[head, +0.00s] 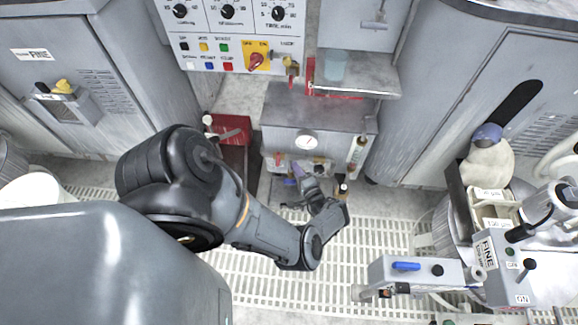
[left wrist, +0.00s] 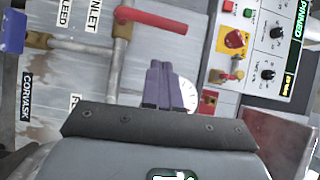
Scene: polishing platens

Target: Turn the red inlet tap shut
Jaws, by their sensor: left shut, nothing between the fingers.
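The red inlet tap (left wrist: 150,18) shows in the left wrist view at the top, its lever sticking out to the right from a brass pipe (left wrist: 119,52). The word INLET (left wrist: 92,14) is printed to its left. My left gripper (left wrist: 160,66) is shut and empty, its dark purple fingers below the lever in the picture and apart from it. In the head view the left gripper (head: 301,172) is in front of the grey cabinet with the gauge. I cannot make out the tap surely there. My right gripper is in neither view.
A round gauge (left wrist: 186,92) is partly hidden behind the fingers. A blue handle (left wrist: 13,31) is at the left wrist view's left edge. A control panel (head: 228,32) is above the grey cabinet (head: 325,115) in the head view. Pale floor grating (head: 375,240) lies open in front.

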